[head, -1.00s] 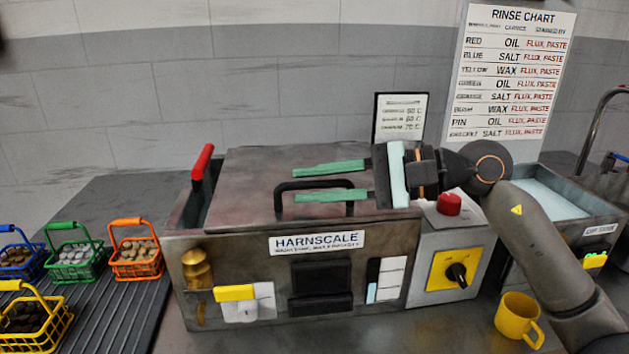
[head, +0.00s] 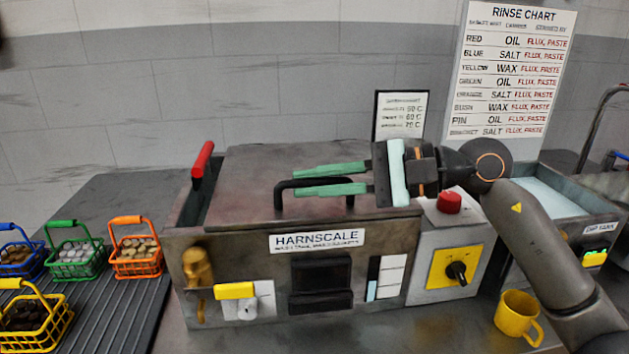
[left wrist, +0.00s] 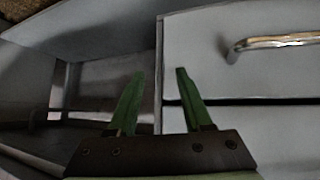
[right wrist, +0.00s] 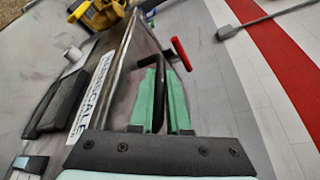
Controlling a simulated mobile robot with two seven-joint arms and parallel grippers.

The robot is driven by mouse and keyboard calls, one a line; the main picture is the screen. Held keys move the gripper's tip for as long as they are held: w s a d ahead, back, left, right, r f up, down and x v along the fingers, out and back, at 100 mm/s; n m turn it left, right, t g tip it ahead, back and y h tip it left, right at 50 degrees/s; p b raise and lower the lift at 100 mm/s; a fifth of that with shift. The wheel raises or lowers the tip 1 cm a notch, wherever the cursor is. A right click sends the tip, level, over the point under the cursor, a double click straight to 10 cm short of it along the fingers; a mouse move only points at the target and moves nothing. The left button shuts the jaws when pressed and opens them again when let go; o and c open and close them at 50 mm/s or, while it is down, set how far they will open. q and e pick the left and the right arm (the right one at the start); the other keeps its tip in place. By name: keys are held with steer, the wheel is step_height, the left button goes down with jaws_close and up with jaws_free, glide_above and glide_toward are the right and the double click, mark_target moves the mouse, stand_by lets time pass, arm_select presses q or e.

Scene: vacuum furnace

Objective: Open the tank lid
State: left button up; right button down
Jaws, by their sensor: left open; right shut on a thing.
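The tank (head: 230,240) labelled HARNSCALE stands on the bench in the middle of the head view. Its flat metal lid (head: 250,170) lies over most of the top, with a dark gap at the left end. A black bar handle (head: 283,185) stands on the lid. My right gripper (head: 330,180) reaches in from the right, its green fingers shut on the handle; in the right wrist view the handle (right wrist: 158,100) lies between the fingers. My left gripper (left wrist: 155,90) is open and empty, seen only in its wrist view before grey cabinet drawers.
A red handle (head: 203,160) rises at the tank's left end. A control box with a red button (head: 449,203) and yellow switch (head: 454,267) adjoins its right side. A yellow mug (head: 518,315) stands in front right. Several coloured baskets (head: 137,255) stand at left.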

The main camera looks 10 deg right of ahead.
arm_select(q)
steer(key=shift+f, duration=0.15)
stand_by(0.6)
arm_select(e)
steer(key=shift+r+p, duration=0.65)
steer(key=shift+w+r+m+p, duration=0.15)
steer(key=shift+r+m+p, duration=0.05)
steer(key=shift+r+p, duration=0.45)
steer(key=shift+w+r+m+p, duration=0.15)
steer(key=shift+r+m+p, duration=0.05)
steer(key=shift+r+p, duration=0.4)
arm_select(q)
steer(key=s+a+r+p, duration=0.1)
steer(key=a+r+p, duration=0.2)
steer(key=r+p, duration=0.8)
steer(key=shift+s+a+r+n+y, duration=0.15)
steer(key=shift+s+r+n+y, duration=0.15)
steer(key=shift+s+n+y, duration=0.1)
arm_select(e)
steer(key=w+r+m+g+h, duration=0.1)
steer(key=w+r+m+g, duration=0.1)
steer(key=w+r, duration=0.4)
steer(key=shift+w+r+m, duration=0.3)
steer(key=shift+r+m, duration=0.3)
steer(key=shift+r, duration=1.55)
